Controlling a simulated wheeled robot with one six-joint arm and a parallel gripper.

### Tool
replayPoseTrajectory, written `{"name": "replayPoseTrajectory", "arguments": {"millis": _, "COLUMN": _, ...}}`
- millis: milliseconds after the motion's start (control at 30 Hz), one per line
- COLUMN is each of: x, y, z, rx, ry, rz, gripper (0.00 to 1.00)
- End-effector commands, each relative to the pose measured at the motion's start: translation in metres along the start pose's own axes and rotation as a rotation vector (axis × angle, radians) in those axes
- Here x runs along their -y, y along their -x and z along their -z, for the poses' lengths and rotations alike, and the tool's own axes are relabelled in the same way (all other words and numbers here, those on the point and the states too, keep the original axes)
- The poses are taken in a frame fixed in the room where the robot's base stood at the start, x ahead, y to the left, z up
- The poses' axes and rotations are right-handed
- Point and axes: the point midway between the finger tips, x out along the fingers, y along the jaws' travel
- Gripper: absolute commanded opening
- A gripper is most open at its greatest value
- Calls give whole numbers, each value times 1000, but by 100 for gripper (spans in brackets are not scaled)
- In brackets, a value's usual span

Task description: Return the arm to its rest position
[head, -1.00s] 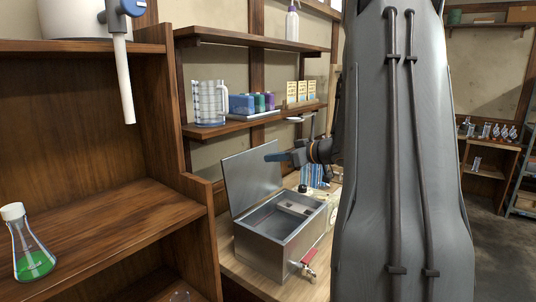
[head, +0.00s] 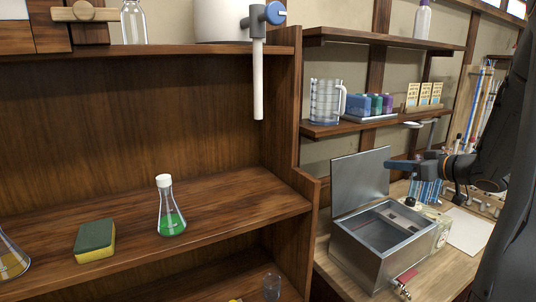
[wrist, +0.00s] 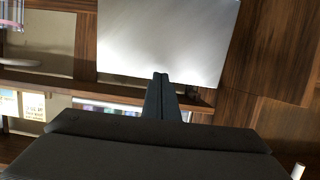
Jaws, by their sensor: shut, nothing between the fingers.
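My gripper (head: 398,166) is at the right in the head view, level with the raised lid of the metal bath and apart from the shelf above. Its blue fingers point left. In the wrist view my gripper's fingers (wrist: 162,95) are together with nothing between them. My dark arm fills the right edge of the head view and hides part of the bench there.
The open metal bath (head: 372,275) with its upright lid (head: 360,180) stands on the bench below my gripper. A shelf (head: 350,126) with a jug (head: 324,102) is above. A green-liquid flask (head: 171,212) and a sponge (head: 95,240) stand on the left shelf.

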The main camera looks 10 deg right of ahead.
Motion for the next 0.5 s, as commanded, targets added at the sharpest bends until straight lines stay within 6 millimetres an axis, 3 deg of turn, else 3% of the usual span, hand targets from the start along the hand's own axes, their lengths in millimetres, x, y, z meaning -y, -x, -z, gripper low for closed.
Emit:
{"name": "replayPoseTrajectory", "arguments": {"millis": 267, "x": 28, "y": -55, "z": -13, "rx": 106, "ry": 9, "rz": -188, "gripper": 0}}
{"name": "replayPoseTrajectory", "arguments": {"millis": 500, "x": 91, "y": -77, "z": -68, "rx": 349, "ry": -46, "rz": -353, "gripper": 0}}
